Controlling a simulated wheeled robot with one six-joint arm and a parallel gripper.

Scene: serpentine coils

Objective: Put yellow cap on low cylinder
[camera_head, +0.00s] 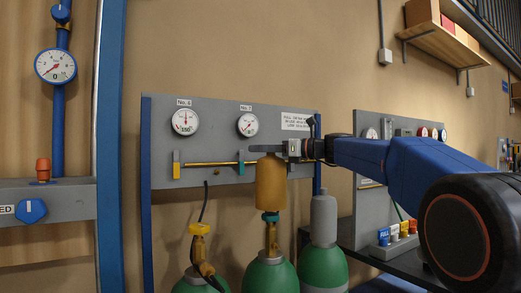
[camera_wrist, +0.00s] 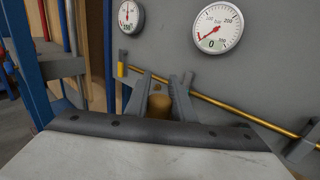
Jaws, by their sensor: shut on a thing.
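My gripper (camera_head: 268,149) is shut on the yellow cap (camera_head: 271,183) and holds it upright. In the wrist view the dull yellow cap (camera_wrist: 159,105) shows between the two fingers (camera_wrist: 163,88). In the head view the cap is over the middle green cylinder (camera_head: 268,276), in line with its brass valve (camera_head: 271,238) and green handwheel. The cap's lower edge is close to the handwheel; whether they touch I cannot tell. The right gauge (camera_head: 248,125) has its needle at the low end; the left gauge (camera_head: 185,121) has its needle pointing up.
A left green cylinder (camera_head: 201,284) has a yellow fitting and a dark hose. A right green cylinder (camera_head: 324,268) wears a grey cap (camera_head: 323,220). A brass pipe (camera_head: 208,164) runs along the grey panel (camera_head: 222,105) behind. A blue post (camera_head: 109,150) stands at left.

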